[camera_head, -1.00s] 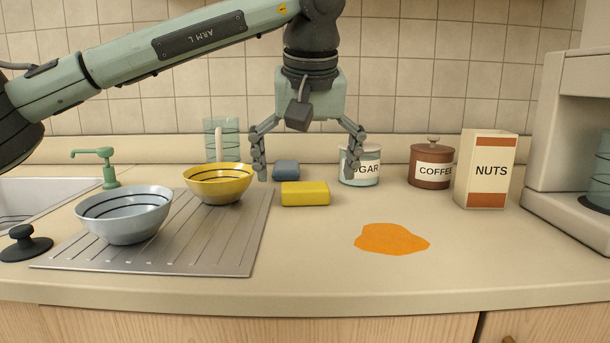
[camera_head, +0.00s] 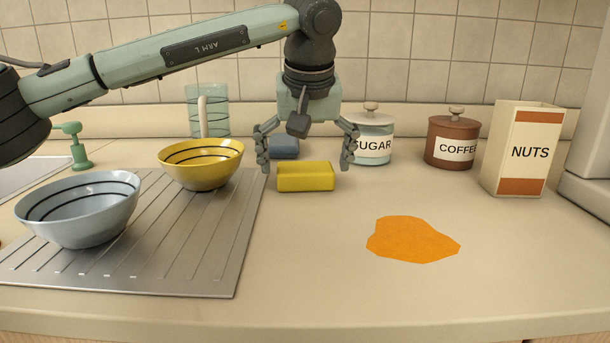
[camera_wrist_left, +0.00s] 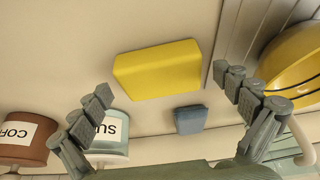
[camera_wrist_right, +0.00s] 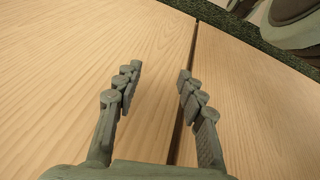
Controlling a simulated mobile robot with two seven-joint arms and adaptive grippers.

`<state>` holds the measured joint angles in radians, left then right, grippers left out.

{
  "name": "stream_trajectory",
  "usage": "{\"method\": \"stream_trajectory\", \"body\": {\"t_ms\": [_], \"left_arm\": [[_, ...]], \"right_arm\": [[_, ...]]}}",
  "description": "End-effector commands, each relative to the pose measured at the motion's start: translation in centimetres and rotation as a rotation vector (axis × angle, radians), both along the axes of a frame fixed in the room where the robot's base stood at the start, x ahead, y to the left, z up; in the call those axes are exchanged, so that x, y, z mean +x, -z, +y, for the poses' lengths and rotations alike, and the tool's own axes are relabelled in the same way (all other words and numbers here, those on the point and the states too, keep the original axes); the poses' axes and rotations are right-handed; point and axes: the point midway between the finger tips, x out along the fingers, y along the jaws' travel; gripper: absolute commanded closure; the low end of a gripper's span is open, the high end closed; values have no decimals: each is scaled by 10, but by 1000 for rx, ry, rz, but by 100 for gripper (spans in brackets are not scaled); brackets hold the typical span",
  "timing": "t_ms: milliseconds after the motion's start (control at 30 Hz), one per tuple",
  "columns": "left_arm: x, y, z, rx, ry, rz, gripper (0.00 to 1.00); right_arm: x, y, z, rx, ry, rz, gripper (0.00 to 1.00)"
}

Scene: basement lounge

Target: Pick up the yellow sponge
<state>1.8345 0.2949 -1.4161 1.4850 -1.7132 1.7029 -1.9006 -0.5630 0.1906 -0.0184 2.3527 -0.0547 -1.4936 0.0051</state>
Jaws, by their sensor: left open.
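The yellow sponge (camera_head: 306,178) lies on the counter just right of the draining board. It also shows in the left wrist view (camera_wrist_left: 158,70), beyond and between the fingertips. My left gripper (camera_head: 306,168) is open and empty, pointing down, with its fingers spread to either side of the sponge in the head view. In the left wrist view my left fingers (camera_wrist_left: 168,82) are apart and do not touch the sponge. My right gripper (camera_wrist_right: 158,70) is open and empty in the right wrist view, in front of wooden cupboard doors.
A blue-grey sponge (camera_head: 284,148) lies behind the yellow one. A yellow bowl (camera_head: 205,172) and a grey bowl (camera_head: 80,215) stand on the draining board (camera_head: 190,250). Sugar jar (camera_head: 372,148), coffee jar (camera_head: 452,152) and nuts box (camera_head: 528,150) stand right. An orange spill (camera_head: 412,240) lies in front.

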Motion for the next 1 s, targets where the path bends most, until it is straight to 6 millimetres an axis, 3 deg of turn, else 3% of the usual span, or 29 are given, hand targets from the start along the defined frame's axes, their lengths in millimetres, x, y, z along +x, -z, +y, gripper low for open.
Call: {"method": "stream_trajectory", "body": {"t_ms": [267,567,1000], "left_arm": [[3,8,0,0,1,-2,0],[3,8,0,0,1,-2,34],[3,-1,0,-1,0,-3,34]], "right_arm": [[0,0,0,0,0,-1,60],[0,0,0,1,-1,-1,60],[0,-1,0,0,-1,-1,60]]}}
